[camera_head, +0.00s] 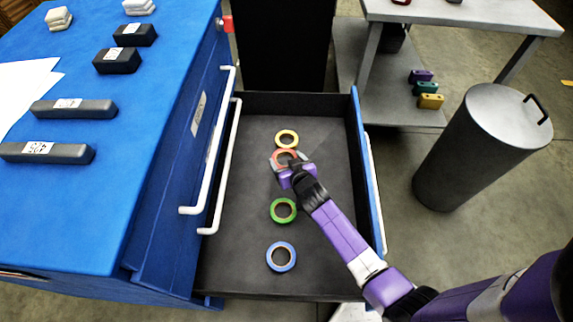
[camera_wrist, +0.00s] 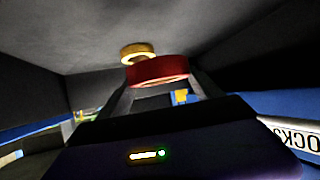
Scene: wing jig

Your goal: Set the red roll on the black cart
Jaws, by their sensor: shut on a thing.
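The red roll (camera_head: 285,156) is in the open drawer, between the yellow roll (camera_head: 287,138) and the green roll (camera_head: 283,210). My gripper (camera_head: 288,164) reaches into the drawer and is shut on the red roll. In the wrist view, the red roll (camera_wrist: 158,70) sits between the two fingertips, with the yellow roll (camera_wrist: 137,50) just beyond it. I cannot tell whether the red roll touches the drawer floor. A black boxy thing (camera_head: 283,45) stands behind the drawer; I cannot tell if it is the black cart.
The drawer (camera_head: 325,235) has raised walls around my gripper and also holds a blue roll (camera_head: 281,257). The blue cabinet (camera_head: 150,190) is at the left, with white handles. A grey cylindrical bin (camera_head: 475,145) and a grey table (camera_head: 465,15) stand at the right.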

